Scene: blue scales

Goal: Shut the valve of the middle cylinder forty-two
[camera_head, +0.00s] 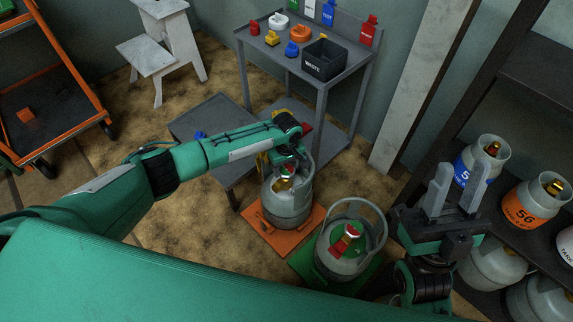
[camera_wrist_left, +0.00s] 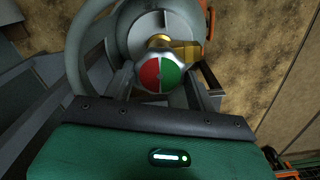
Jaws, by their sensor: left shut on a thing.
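A grey cylinder (camera_head: 288,208) stands upright on an orange mat (camera_head: 256,224); its number is not visible. Its round valve knob, half red and half green, shows in the left wrist view (camera_wrist_left: 160,74) beside a brass fitting (camera_wrist_left: 181,51). My left gripper (camera_head: 287,168) reaches over this cylinder from the left and is shut on the knob, one finger on each side. My right gripper (camera_head: 457,188) is open and empty, raised near the shelf.
Cylinders marked 5 (camera_head: 482,163) and 56 (camera_head: 535,208) stand on the dark shelf at right, with others below. A grey table (camera_head: 336,82) behind holds coloured knobs and a black waste bin (camera_head: 324,60). A low grey platform (camera_head: 205,115) lies behind my left arm.

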